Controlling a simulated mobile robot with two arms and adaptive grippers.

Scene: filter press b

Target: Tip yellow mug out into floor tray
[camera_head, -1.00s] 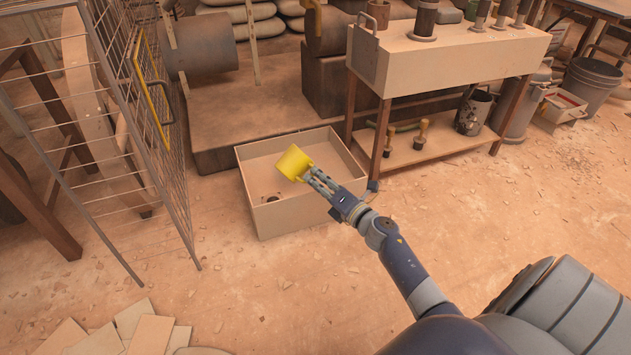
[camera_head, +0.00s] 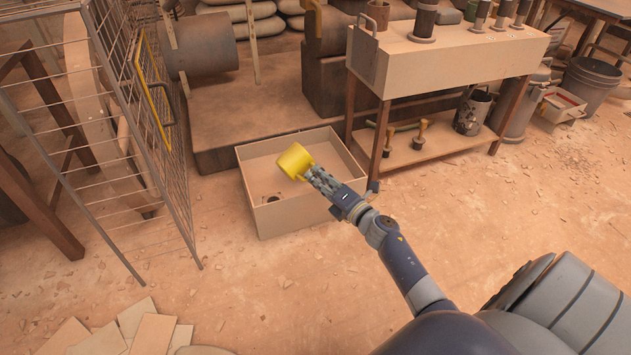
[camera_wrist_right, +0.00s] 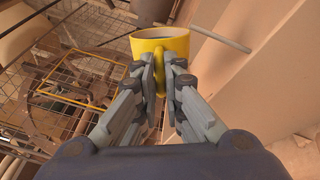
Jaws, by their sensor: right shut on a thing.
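The yellow mug (camera_head: 295,160) is held over the floor tray (camera_head: 295,218), a tan open box on the ground. My right gripper (camera_head: 312,174) is shut on the mug's handle side, with the arm reaching in from the lower right. In the right wrist view the mug (camera_wrist_right: 160,45) is at the top centre, between the fingertips of the right gripper (camera_wrist_right: 162,80). Its rim shows there, with a dark interior. A small dark spot lies on the tray's floor below the mug. My left gripper is not in view.
A wire cage with a yellow-framed gate (camera_head: 152,90) stands left of the tray. A bench (camera_head: 445,62) with a lower shelf stands right behind it. Loose flat boards (camera_head: 130,330) lie at lower left. The floor in front of the tray is clear apart from debris.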

